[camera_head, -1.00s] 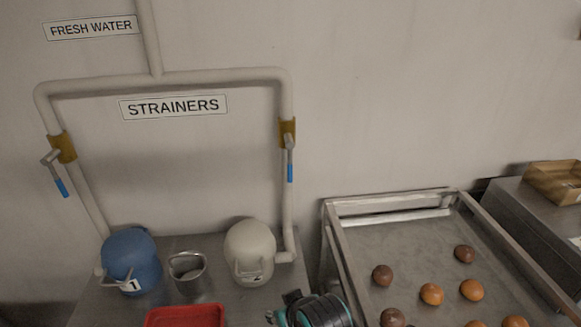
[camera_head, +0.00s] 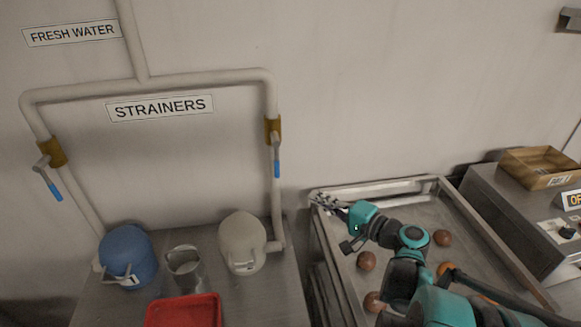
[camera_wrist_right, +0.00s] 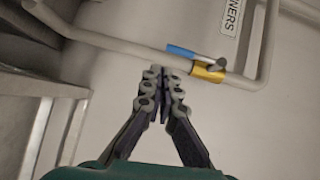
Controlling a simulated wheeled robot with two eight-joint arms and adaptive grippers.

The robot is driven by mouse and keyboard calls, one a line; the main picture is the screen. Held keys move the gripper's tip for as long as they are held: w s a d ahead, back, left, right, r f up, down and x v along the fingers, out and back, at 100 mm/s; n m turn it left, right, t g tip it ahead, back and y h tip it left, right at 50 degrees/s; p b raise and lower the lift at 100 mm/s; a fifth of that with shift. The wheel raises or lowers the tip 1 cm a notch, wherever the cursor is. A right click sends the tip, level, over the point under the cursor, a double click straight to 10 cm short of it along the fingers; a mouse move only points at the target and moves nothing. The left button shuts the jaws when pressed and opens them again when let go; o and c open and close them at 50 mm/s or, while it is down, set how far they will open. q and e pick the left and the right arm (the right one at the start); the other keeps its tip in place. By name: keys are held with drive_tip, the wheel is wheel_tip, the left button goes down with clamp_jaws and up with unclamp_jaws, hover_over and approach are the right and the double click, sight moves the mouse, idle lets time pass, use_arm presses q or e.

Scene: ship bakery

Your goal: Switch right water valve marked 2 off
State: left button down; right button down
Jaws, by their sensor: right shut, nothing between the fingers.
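The right water valve is a brass body (camera_head: 273,130) on the right pipe leg, with a grey lever and a blue-tipped handle (camera_head: 277,168) hanging straight down along the pipe. The white strainer marked 2 (camera_head: 242,240) stands below it. In the right wrist view the brass valve (camera_wrist_right: 209,70) and blue handle (camera_wrist_right: 181,51) lie just past the fingertips, to the upper right. My right gripper (camera_head: 318,199) is shut and empty, right of and below the handle, apart from it. It also shows in the wrist view (camera_wrist_right: 159,73). My left gripper is not in view.
The left valve (camera_head: 52,153) has its blue handle angled away from its pipe. A blue strainer (camera_head: 128,256), a metal jug (camera_head: 184,268) and a red tray (camera_head: 183,312) are on the counter. A metal tray table (camera_head: 335,250) with several buns lies under my right arm.

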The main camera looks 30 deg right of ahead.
sight(276, 156)
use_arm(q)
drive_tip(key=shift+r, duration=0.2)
use_arm(e)
drive_tip(key=shift+m+t, duration=0.5)
drive_tip(key=shift+t, duration=0.3)
drive_tip(key=d+r, duration=0.1)
drive_tip(key=s+d+r, duration=0.1)
drive_tip(key=d, duration=0.1)
drive_tip(key=shift+d+r, duration=0.15)
drive_tip(key=shift+d, duration=0.05)
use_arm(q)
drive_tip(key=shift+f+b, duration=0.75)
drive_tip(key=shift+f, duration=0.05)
use_arm(e)
drive_tip(key=a+x, duration=0.2)
drive_tip(key=x, duration=1)
drive_tip(key=shift+a, duration=0.35)
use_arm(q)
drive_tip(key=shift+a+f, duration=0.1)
